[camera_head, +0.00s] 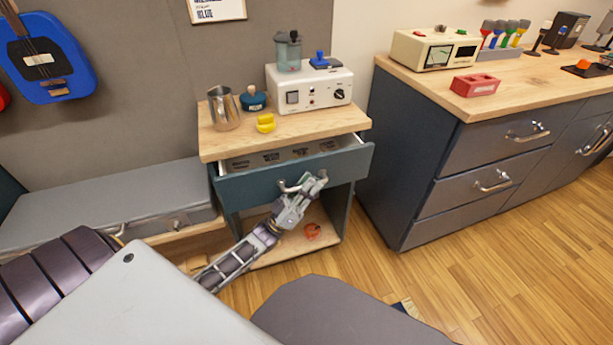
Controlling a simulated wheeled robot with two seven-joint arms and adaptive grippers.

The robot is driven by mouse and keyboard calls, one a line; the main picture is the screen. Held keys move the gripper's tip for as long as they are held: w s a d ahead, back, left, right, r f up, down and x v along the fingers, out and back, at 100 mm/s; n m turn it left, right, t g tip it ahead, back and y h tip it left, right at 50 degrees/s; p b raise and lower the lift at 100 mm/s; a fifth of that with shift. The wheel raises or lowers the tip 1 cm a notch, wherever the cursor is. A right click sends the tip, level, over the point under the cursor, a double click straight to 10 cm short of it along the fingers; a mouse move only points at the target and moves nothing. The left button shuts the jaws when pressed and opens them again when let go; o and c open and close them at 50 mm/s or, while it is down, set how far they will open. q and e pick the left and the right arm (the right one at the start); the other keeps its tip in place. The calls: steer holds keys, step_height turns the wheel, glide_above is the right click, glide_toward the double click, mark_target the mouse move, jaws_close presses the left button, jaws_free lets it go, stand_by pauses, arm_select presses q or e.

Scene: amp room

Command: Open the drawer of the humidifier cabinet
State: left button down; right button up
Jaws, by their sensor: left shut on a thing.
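The humidifier cabinet (357,125) is a small teal-sided unit with a wooden top, in the middle of the head view. Its teal drawer (245,183) is partly pulled out, and a strip of its inside with several small labelled items shows behind the front. My left gripper (308,186) is shut on the drawer's metal handle (285,188), at the middle of the drawer front. The gripper hides much of the handle. My right gripper is not in view.
On the cabinet top stand a white humidifier unit (285,98), a metal pitcher (222,110), a teal lidded pot (254,99) and a yellow object (265,122). An orange object (312,231) lies on the open lower shelf. A dark counter (420,160) stands to the right, with wooden floor between.

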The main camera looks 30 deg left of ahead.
arm_select(q)
steer(key=shift+s+d, duration=0.25)
steer(key=shift+d, duration=0.05)
steer(key=s+d+p, duration=0.4)
steer(key=s+d, duration=0.3)
steer(key=d, duration=0.1)
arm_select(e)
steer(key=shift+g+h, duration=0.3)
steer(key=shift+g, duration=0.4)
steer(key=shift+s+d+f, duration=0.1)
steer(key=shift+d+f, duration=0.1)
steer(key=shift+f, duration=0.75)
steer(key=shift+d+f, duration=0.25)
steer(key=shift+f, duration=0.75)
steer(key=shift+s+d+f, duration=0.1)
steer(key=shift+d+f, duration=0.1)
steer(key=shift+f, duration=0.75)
arm_select(q)
steer(key=c, duration=1.7)
jaws_free()
steer(key=v, duration=1.2)
steer(key=shift+f, duration=0.1)
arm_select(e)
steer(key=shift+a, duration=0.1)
